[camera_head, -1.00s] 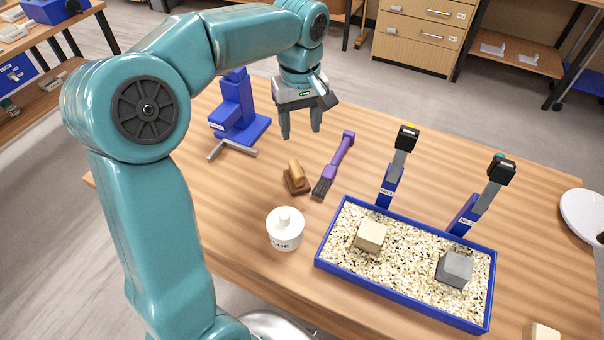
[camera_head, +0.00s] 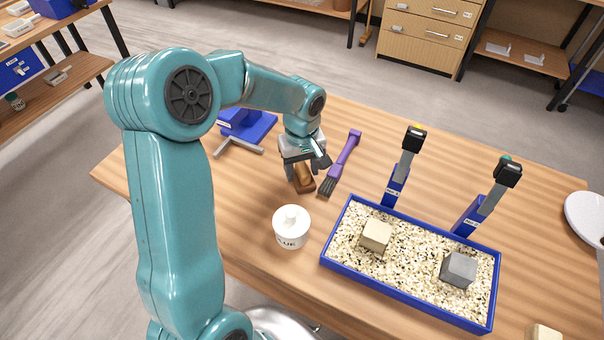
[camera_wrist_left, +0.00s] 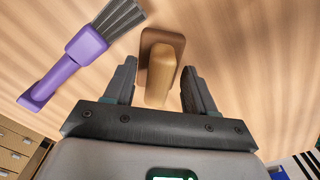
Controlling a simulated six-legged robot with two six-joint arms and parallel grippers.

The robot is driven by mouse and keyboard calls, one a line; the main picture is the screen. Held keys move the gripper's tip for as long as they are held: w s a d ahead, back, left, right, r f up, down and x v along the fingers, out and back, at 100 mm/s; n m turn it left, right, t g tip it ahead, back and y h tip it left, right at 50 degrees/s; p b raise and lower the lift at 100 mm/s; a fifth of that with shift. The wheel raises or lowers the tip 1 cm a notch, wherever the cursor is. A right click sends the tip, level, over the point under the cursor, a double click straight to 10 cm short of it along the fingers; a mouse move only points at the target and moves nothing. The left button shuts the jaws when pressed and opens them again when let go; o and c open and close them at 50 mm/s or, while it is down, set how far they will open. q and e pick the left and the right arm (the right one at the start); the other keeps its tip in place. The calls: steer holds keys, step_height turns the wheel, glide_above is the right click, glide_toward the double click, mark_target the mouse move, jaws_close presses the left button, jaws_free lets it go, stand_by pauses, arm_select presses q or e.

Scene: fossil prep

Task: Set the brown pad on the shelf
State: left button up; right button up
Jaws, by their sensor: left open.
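The brown pad (camera_head: 304,184) is a dark brown block with a lighter wooden grip on top. It lies on the wooden table and is partly hidden by my left gripper (camera_head: 303,174) in the head view. In the left wrist view, the pad (camera_wrist_left: 161,44) has its grip between the two fingers of my open left gripper (camera_wrist_left: 158,68), with gaps on both sides. A low wooden shelf (camera_head: 75,84) is at the far left, and another shelf (camera_head: 520,54) is at the back right. My right gripper is not seen.
A purple brush (camera_head: 342,162) lies just right of the pad. A white glue pot (camera_head: 291,228) stands in front. A blue-rimmed tray (camera_head: 390,287) of gravel holds two blocks. A blue stand (camera_head: 246,126) is behind my left arm.

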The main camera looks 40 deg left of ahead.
mark_target(303, 166)
arm_select(q)
steer(key=shift+w+d, duration=0.1)
jaws_close()
step_height(303, 166, up, 20)
stand_by(0.6)
